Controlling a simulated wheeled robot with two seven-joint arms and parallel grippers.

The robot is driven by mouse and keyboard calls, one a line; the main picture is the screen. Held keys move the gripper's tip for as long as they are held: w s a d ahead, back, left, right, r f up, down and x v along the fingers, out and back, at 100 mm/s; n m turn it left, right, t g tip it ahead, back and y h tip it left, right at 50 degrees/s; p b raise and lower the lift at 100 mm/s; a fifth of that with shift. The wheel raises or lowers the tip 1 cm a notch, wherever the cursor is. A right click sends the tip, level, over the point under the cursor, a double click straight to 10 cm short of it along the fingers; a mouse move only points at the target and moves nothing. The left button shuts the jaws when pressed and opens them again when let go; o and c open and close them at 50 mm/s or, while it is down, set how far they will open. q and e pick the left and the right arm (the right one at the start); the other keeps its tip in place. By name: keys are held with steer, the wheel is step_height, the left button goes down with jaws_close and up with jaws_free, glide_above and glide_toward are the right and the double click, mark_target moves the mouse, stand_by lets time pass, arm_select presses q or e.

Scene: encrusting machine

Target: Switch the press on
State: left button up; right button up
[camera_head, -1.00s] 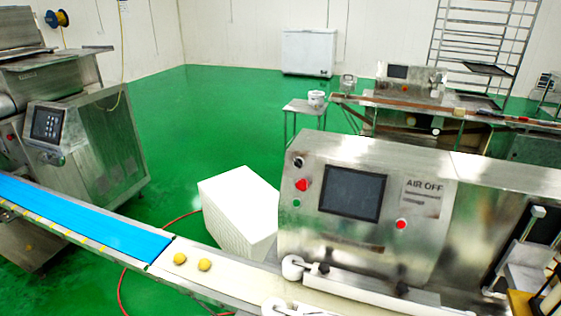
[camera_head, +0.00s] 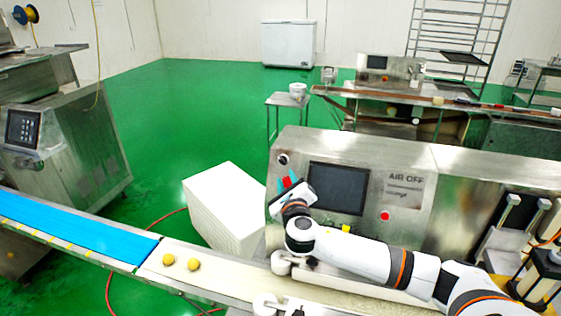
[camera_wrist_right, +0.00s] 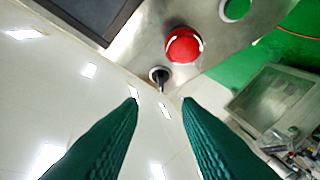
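The press (camera_head: 345,152) is a steel machine with a dark screen (camera_head: 338,188). A small dark knob (camera_head: 283,159) sits at the upper left of its front panel. My right gripper (camera_head: 288,182) is in front of the panel, just below the knob, and partly covers the red button. In the right wrist view, the two green fingers of my right gripper (camera_wrist_right: 160,103) are apart with nothing between them. The knob (camera_wrist_right: 160,75) is just beyond the gap, with the red button (camera_wrist_right: 184,45) and green button (camera_wrist_right: 236,9) past it. My left gripper is out of view.
A white block (camera_head: 225,205) stands left of the press. Another red button (camera_head: 385,216) is on the panel's right.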

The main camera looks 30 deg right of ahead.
mark_target(281, 160)
steer(key=p+x, duration=0.1)
steer(key=x, duration=0.8)
steer(key=shift+w+d+f, duration=0.1)
steer(key=shift+w+d, duration=0.1)
steer(key=shift+w, duration=0.1)
steer(key=shift+c, duration=0.5)
jaws_close()
